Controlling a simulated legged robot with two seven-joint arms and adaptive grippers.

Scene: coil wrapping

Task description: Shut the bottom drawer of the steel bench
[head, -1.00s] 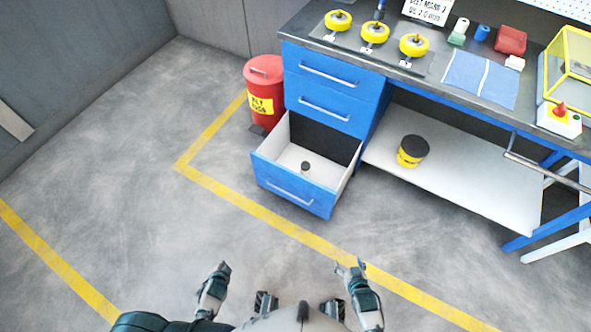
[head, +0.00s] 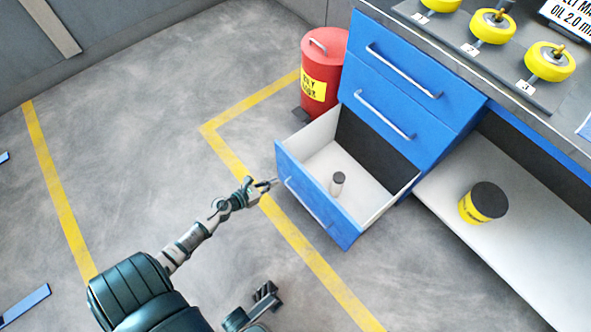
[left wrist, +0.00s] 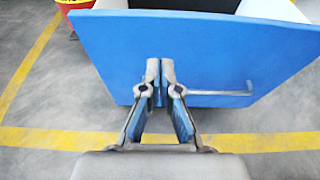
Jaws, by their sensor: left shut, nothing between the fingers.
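The bottom drawer (head: 310,205) of the blue-fronted bench cabinet stands pulled out, with pale inner walls and a bar handle on its front. A small grey cylinder with a dark top (head: 337,184) stands inside it. My left gripper (head: 272,184) is shut and empty at the left part of the drawer front. In the left wrist view, its fingertips (left wrist: 160,64) overlap the blue drawer front (left wrist: 205,55), left of the handle (left wrist: 222,92). I cannot tell whether they touch it.
The two upper drawers (head: 408,70) are shut. A red bin (head: 322,72) stands left of the cabinet. A black and yellow tub (head: 484,202) sits on the lower shelf (head: 462,232). Yellow floor lines (head: 262,195) cross the open floor. Blue pieces (head: 25,305) show at the left edge.

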